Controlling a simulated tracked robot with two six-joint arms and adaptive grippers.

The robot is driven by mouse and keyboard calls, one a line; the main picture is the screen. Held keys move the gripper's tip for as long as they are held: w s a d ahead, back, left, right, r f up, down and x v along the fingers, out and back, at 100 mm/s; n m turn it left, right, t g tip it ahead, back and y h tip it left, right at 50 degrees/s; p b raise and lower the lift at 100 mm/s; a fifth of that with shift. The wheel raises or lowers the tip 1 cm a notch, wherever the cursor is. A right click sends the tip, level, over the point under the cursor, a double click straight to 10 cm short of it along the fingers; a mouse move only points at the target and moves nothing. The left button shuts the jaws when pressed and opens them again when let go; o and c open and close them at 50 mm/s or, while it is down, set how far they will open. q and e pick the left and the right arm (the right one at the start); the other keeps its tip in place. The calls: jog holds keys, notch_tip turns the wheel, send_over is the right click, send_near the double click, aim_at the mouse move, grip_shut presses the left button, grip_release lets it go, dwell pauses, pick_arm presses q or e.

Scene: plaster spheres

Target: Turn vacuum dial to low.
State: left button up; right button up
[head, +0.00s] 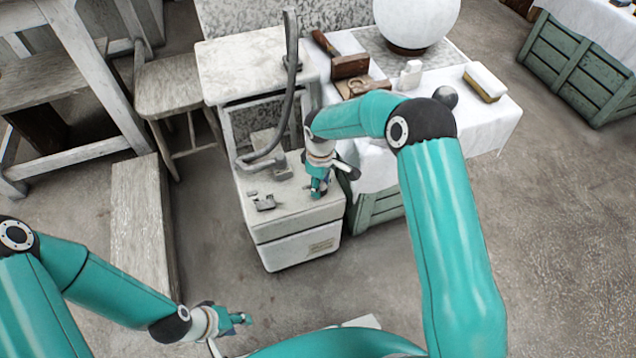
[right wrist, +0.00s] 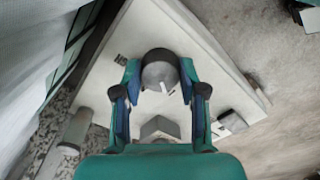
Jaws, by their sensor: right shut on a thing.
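The vacuum dial (right wrist: 160,70) is a round dark grey knob on the pale top of a white machine (head: 292,228). In the right wrist view a short white mark on its lower edge points toward the bottom of the picture. My right gripper (right wrist: 160,78) is shut on the dial, with one finger on each side. In the head view my right gripper (head: 319,190) reaches down onto the machine top and hides the dial. My left gripper (head: 240,319) hangs low at bottom left, away from the machine; its finger gap is unclear.
A small grey metal fitting (head: 264,202) sits on the machine top left of my right gripper. A grey hose (head: 288,100) rises behind. A cloth-covered table (head: 490,115) with a white sphere (head: 415,20) stands to the right. Floor at right is clear.

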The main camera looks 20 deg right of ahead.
jog(key=shift+w+a+r+n, duration=0.1)
jog(key=shift+w+r+n, duration=0.05)
jog(key=shift+w+n, duration=0.15)
jog(key=o, duration=1.1)
jog(key=shift+s, duration=0.1)
jog(key=shift+o, duration=0.2)
jog(key=shift+s, duration=0.1)
notch_tip(320, 180, up, 12)
jog(key=shift+f, duration=0.2)
